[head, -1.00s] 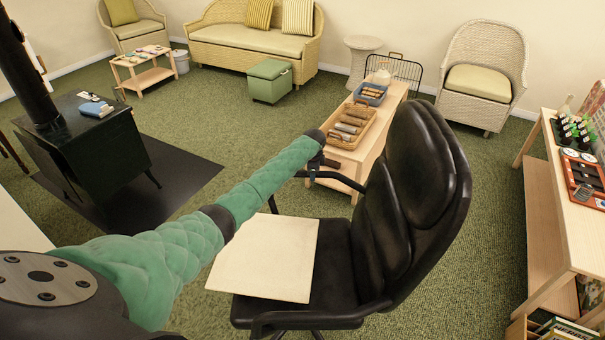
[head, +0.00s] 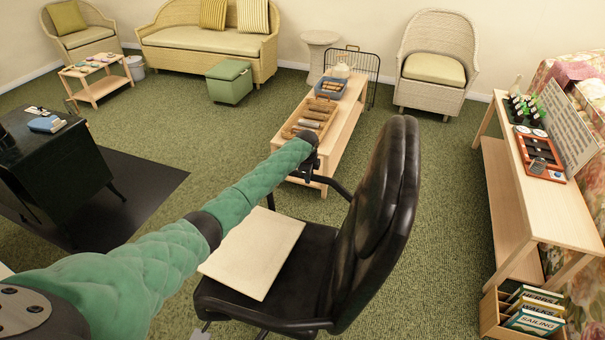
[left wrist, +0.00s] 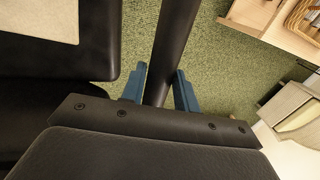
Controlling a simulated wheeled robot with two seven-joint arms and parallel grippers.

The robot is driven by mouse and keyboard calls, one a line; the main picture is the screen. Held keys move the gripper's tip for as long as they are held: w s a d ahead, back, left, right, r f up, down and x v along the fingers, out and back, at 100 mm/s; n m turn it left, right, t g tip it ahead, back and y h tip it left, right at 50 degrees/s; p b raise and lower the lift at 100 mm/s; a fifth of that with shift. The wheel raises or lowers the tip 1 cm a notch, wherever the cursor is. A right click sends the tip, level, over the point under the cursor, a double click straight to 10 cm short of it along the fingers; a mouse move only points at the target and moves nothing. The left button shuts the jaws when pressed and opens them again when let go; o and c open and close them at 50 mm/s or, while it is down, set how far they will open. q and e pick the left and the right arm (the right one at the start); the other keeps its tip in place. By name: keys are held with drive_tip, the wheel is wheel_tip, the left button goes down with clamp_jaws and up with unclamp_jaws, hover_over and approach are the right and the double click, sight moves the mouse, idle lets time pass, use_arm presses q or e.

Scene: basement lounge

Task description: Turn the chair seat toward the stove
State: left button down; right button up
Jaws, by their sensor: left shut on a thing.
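The black office chair (head: 372,235) stands in the lower middle of the head view. Its backrest is on the right and its seat opens to the left, roughly toward the stove's side. A flat pale board (head: 253,252) lies on the seat. The black stove (head: 60,165) stands at the left on a dark floor mat. My left gripper (head: 311,160) is at the chair's far armrest. In the left wrist view its blue fingers (left wrist: 160,90) stand either side of the dark armrest bar (left wrist: 175,40), shut on it. My right gripper is not in view.
A low wooden table (head: 345,115) with trays stands just beyond the gripper. A wooden side table (head: 560,205) and a book crate (head: 525,315) are at the right. Green carpet (head: 165,125) is open between chair and stove.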

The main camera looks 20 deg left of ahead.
use_arm(q)
drive_tip(key=shift+d+r, duration=0.1)
drive_tip(key=shift+d, duration=0.55)
drive_tip(key=c, duration=1.1)
unclamp_jaws()
drive_tip(key=shift+o, duration=0.2)
drive_tip(key=shift+s+r, duration=0.1)
drive_tip(key=shift+r, duration=0.2)
drive_tip(key=b+v, duration=0.2)
drive_tip(key=v, duration=0.5)
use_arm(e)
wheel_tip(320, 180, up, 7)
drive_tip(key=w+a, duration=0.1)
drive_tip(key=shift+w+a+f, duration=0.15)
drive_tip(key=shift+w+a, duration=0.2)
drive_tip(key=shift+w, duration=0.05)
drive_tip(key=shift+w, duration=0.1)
